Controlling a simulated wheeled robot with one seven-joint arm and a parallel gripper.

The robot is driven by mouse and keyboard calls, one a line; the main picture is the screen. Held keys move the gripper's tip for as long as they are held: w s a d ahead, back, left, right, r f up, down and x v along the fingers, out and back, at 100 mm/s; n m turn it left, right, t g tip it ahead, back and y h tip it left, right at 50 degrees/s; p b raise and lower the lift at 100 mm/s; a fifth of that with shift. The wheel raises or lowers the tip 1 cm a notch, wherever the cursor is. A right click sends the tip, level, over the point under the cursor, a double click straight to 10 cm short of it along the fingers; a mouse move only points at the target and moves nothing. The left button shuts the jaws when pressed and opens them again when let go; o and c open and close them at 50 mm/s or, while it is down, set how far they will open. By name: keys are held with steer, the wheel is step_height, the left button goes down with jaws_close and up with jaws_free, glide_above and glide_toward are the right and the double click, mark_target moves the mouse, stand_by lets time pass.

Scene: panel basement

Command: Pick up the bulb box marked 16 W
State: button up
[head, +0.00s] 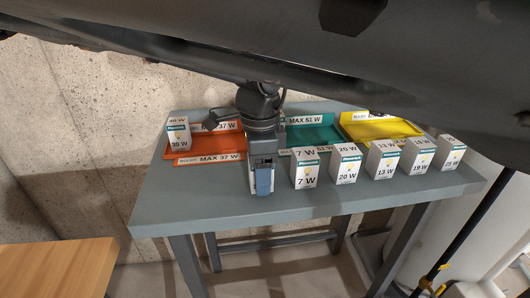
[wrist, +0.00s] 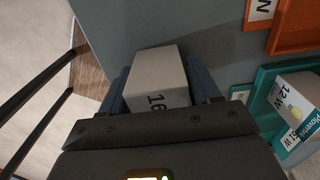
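The bulb box marked 16 (wrist: 160,78) is a pale box between my gripper's fingers in the wrist view; part of its marking is cut off by the gripper body. My gripper (wrist: 160,88) has a blue-grey finger close against each side of the box, with no clear gap showing. In the head view my gripper (head: 263,180) points down at the front of the grey table (head: 210,205), left of the row of boxes. It hides the 16 box there. I cannot tell whether the box touches the table.
Boxes marked 7 W (head: 305,173), 20 W (head: 345,168), 13 W (head: 382,162) and others stand to the right. An orange tray (head: 195,145) holds a box (head: 179,138). Teal (head: 320,134) and yellow (head: 385,129) trays sit behind. A 12 W box (wrist: 295,105) lies in the teal tray.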

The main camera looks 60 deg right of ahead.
steer(key=c, duration=0.7)
